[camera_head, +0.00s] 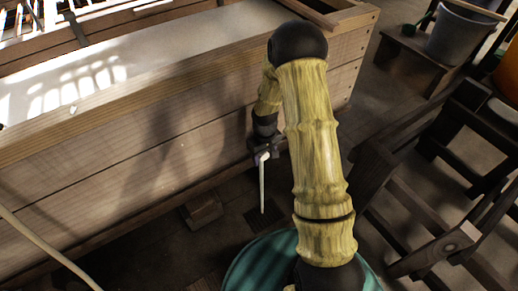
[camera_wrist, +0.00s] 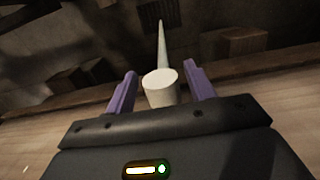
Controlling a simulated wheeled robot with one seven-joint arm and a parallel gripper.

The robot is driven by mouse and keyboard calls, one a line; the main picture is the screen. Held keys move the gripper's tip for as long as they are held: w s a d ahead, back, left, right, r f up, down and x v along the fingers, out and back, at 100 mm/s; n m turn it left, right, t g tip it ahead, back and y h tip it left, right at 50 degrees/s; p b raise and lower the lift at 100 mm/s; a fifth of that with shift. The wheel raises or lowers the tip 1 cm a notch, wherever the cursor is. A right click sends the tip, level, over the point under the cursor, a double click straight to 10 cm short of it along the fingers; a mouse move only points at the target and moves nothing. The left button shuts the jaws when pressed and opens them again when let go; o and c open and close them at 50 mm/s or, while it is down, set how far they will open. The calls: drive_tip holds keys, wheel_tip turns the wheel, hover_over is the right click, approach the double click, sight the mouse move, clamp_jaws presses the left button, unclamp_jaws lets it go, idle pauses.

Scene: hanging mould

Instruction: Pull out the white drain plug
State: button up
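The white drain plug (camera_wrist: 161,88) shows in the wrist view as a pale round-ended piece between the two purple fingers of my gripper (camera_wrist: 160,85). A narrow gap shows on each side of it, so the fingers are open around it and not closed on it. A thin white tapering strip (camera_wrist: 162,45) runs on behind it; I cannot tell if it is part of the plug or a stream. In the head view my gripper (camera_head: 262,152) is beside the lower side wall of the wooden vat (camera_head: 130,175), and the white strip (camera_head: 262,185) hangs down toward the floor.
A dark floor grate (camera_head: 265,215) lies below the gripper; it also shows in the wrist view (camera_wrist: 160,13). A wooden block (camera_head: 202,210) supports the vat. A teal round thing (camera_head: 245,268) is at the bottom. Dark wooden frames (camera_head: 440,240) and a grey bucket (camera_head: 458,38) stand at right.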

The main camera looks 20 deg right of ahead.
drive_tip(key=shift+w+a+r, duration=0.1)
drive_tip(key=shift+w, duration=0.05)
drive_tip(key=shift+r, duration=0.25)
wheel_tip(320, 180, up, 17)
drive_tip(key=p, duration=0.5)
drive_tip(key=shift+f, duration=0.15)
drive_tip(key=s+r+m+t, duration=0.1)
drive_tip(key=s+r, duration=0.3)
drive_tip(key=s, duration=0.4)
drive_tip(key=s+a+r+m+t, duration=0.1)
drive_tip(key=s+r+m, duration=0.1)
drive_tip(key=s+r, duration=0.3)
drive_tip(key=s, duration=0.3)
drive_tip(key=shift+s+a+m+t, duration=0.2)
drive_tip(key=shift+s+m+t, duration=0.1)
drive_tip(key=shift+s, duration=0.05)
drive_tip(key=shift+c, duration=0.5)
